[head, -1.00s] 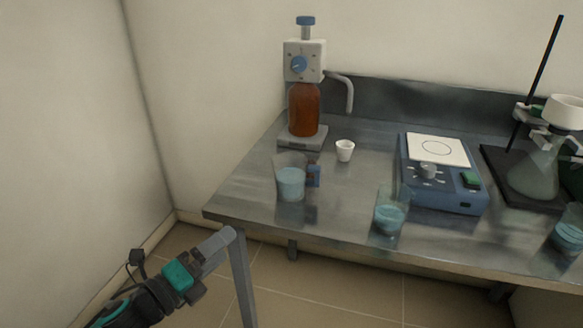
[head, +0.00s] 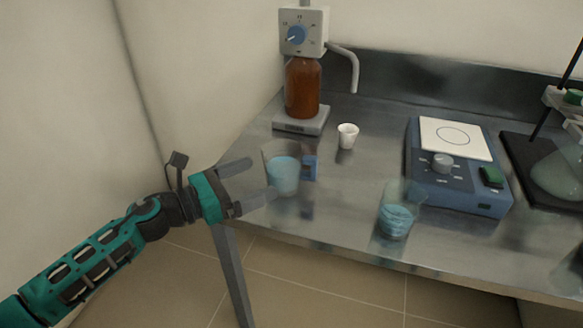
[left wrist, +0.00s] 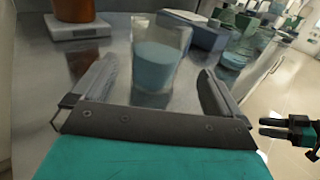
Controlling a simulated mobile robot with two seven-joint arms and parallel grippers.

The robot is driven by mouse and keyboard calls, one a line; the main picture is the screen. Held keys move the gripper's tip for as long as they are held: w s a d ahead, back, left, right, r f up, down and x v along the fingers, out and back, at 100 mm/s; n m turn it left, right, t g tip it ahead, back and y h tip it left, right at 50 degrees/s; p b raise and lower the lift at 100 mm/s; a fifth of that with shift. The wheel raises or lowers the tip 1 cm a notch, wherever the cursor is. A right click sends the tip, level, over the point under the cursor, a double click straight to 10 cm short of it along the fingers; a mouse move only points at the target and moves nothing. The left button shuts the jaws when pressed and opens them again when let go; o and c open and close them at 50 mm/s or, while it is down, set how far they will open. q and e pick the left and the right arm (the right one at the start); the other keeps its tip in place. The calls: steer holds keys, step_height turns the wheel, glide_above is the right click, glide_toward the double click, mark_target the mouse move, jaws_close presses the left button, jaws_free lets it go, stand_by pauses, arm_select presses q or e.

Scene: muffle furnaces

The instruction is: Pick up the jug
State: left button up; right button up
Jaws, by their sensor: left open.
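The jug (head: 283,174) is a clear vessel with pale blue liquid, upright at the left front of the metal bench. My left gripper (head: 262,178) is open at the bench's left edge, its fingers pointing at the jug. In the left wrist view the jug (left wrist: 158,62) appears just ahead, between the two finger lines, with no grip on it. A small blue part (head: 309,167) shows at its right side; I cannot tell if it is attached. My right gripper (left wrist: 264,126) shows small at the right of the left wrist view, with its fingers apart.
An amber bottle (head: 302,88) with a dispenser stands on a grey base behind the jug. A small white cup (head: 347,136) is near it. Another beaker of blue liquid (head: 396,214) stands to the right, before a blue hotplate stirrer (head: 455,190). Bare bench lies between them.

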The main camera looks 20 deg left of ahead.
mark_target(278, 167)
arm_select(q)
steer(key=shift+p+x, duration=0.5)
steer(key=shift+x, duration=2.75)
steer(key=shift+w+a+r, duration=0.1)
steer(key=shift+w, duration=0.05)
steer(key=c, duration=1.5)
